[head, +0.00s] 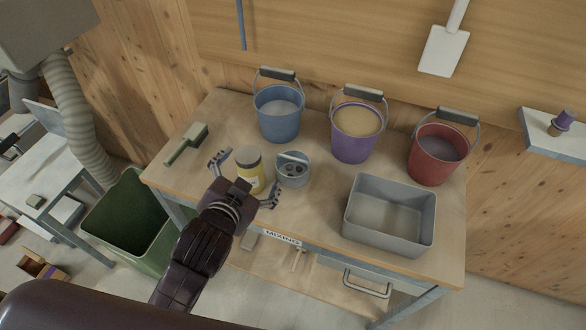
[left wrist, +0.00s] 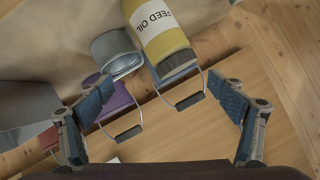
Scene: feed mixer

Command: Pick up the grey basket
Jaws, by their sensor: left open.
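The grey basket (head: 389,240) is an open, empty rectangular bin. It stands upright on the right front part of the wooden table in the head view. A grey box-like shape at the left edge of the left wrist view (left wrist: 25,108) looks like it. My left gripper (head: 244,178) is open, left of the basket and well apart from it. Its spread fingers also show in the left wrist view (left wrist: 163,95). The fingers are on either side of a yellow feed oil bottle (head: 251,172); whether they touch it I cannot tell. My right gripper is not in view.
A grey round container (head: 293,170) stands beside the bottle. Blue (head: 279,118), purple (head: 352,142) and red (head: 434,160) buckets with raised handles line the table's back. A brush (head: 187,143) lies at the left. A green bin (head: 125,225) stands on the floor.

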